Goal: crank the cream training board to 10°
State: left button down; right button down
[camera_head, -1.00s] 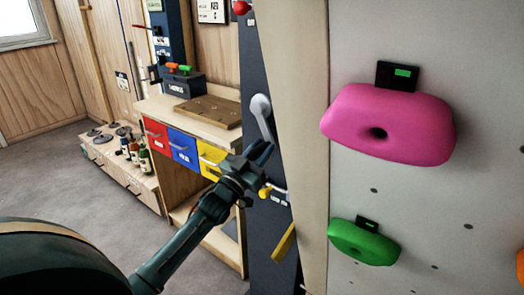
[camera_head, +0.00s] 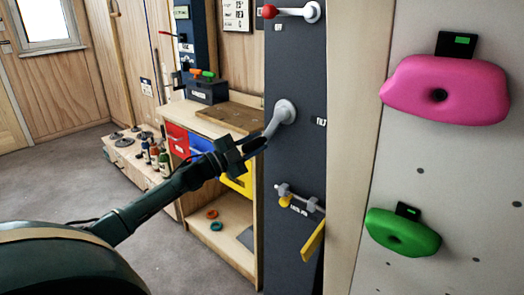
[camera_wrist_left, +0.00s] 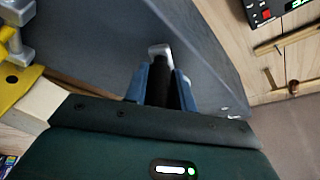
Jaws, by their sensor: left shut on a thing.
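The cream training board (camera_head: 430,175) stands at the right of the head view. It carries a pink hold (camera_head: 445,90) and a green hold (camera_head: 402,232). A dark grey post (camera_head: 295,160) stands left of its wooden edge. A light grey crank (camera_head: 284,113) is mounted on the post, its arm slanting down and left. My left gripper (camera_head: 257,145) is at the crank's lower end. In the left wrist view its blue-grey fingers (camera_wrist_left: 162,85) are shut on the crank's black handle, with the grey arm end beyond it. My right gripper is out of view. No angle reading is legible.
A red-knobbed lever (camera_head: 290,12) is higher on the post. A yellow-tipped fitting (camera_head: 298,200) and a yellow bar (camera_head: 313,240) are lower. A wooden cabinet (camera_head: 225,235) with coloured drawers stands behind my left arm. Carpeted floor is open at the left.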

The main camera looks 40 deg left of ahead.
pick_arm(q)
jog(key=a+r+m, duration=0.1)
jog(key=m, duration=0.1)
jog(key=a+r+m+g+p, duration=0.1)
jog(key=m, duration=0.1)
jog(key=a+r+m+g, duration=0.1)
jog(key=r+m, duration=0.1)
jog(key=shift+w+a+h+p, duration=0.15)
jog(key=shift+a+h+p, duration=0.15)
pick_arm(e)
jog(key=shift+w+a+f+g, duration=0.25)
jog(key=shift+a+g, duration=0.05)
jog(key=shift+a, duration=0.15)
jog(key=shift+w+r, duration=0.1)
pick_arm(q)
jog(key=c, duration=1.1)
grip_release()
jog(key=shift+d+f, duration=0.1)
jog(key=shift+f, duration=0.05)
jog(key=shift+c, duration=0.2)
